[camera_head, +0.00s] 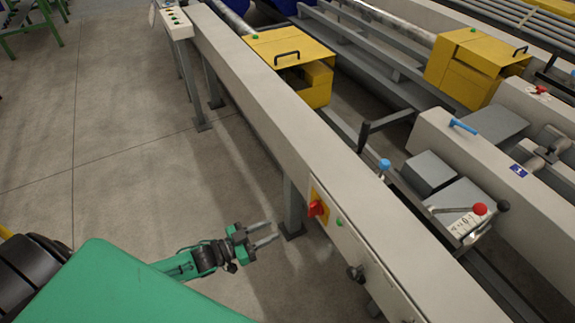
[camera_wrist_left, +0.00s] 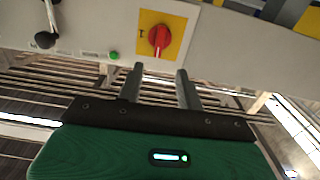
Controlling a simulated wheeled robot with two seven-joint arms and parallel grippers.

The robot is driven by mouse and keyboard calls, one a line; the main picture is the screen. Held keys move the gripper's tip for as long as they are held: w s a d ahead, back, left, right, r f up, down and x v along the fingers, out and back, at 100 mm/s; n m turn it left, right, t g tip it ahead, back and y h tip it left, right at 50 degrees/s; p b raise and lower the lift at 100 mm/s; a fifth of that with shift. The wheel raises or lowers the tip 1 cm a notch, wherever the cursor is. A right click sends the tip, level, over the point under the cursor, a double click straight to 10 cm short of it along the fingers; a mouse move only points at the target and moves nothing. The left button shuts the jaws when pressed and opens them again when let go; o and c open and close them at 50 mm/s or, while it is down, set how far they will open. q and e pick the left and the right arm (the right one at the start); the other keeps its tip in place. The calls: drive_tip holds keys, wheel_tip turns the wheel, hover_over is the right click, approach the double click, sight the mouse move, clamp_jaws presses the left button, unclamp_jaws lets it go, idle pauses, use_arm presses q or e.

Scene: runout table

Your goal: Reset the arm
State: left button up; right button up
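My left gripper (camera_head: 264,236) reaches in from the lower left on a green arm in the head view. Its two grey fingers are apart with nothing between them. It hangs over the floor, short of the long beige machine beam. In the left wrist view the fingers (camera_wrist_left: 160,86) are also spread and empty. They point towards a red rotary switch (camera_wrist_left: 160,39) on a yellow plate, apart from it. The same red switch (camera_head: 317,208) shows on the beam's side in the head view. My right gripper is not in either view.
The beige beam (camera_head: 262,110) runs diagonally across the head view, with a black knob (camera_head: 356,273) low on its side. Yellow covers (camera_head: 290,60) and levers with blue and red (camera_head: 480,208) knobs stand behind it. The grey floor (camera_head: 110,150) at the left is clear.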

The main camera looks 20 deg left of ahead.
use_arm(q)
drive_tip(key=shift+f, duration=0.1)
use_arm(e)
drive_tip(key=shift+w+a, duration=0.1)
